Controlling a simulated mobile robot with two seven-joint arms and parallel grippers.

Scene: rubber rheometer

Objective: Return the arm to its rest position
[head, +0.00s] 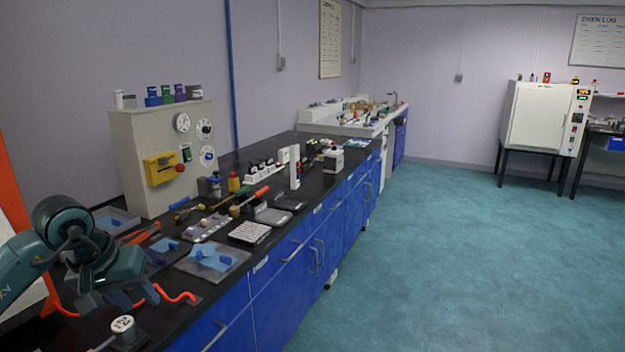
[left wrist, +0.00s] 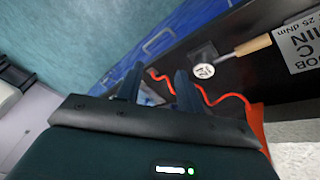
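My left arm comes in from the left in the head view. Its left gripper (head: 120,301) hangs over the near end of the black bench top (head: 272,164), above a red-orange cable. In the left wrist view the two dark fingers of the left gripper (left wrist: 159,72) stand apart with nothing held between them. Part of a grey tray (left wrist: 150,97) shows beyond the gap. My right arm and gripper are not in view.
A round white-topped dial piece (head: 123,325) stands close to the gripper. Trays with blue pieces, including a grey tray (head: 213,262), lie beyond it. A beige instrument panel (head: 140,140) stands at the wall. The teal floor (head: 450,240) is clear.

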